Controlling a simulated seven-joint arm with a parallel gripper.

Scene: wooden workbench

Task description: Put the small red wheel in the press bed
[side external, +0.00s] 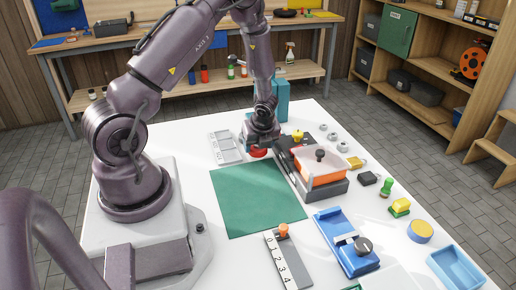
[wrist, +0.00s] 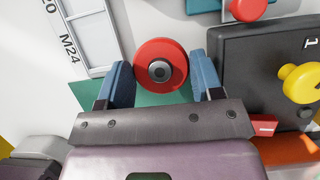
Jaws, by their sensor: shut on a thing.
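The small red wheel (wrist: 161,62) with a grey hub sits between the two blue fingers of my gripper (wrist: 160,70) in the wrist view. My gripper is shut on it. In the side external view my gripper (side external: 261,142) is low over the white table, just behind the green mat, with the red wheel (side external: 258,153) showing under it. A teal upright block (side external: 282,98) stands behind my gripper. In the wrist view a teal part with a red knob (wrist: 247,8) shows at the top. I cannot tell for sure which part is the press bed.
A dark box with a yellow knob (wrist: 301,83) is close on the right. A grey labelled tray (side external: 225,148) is left of my gripper. The green mat (side external: 255,198) is clear. A blue fixture (side external: 345,240) is nearer the front.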

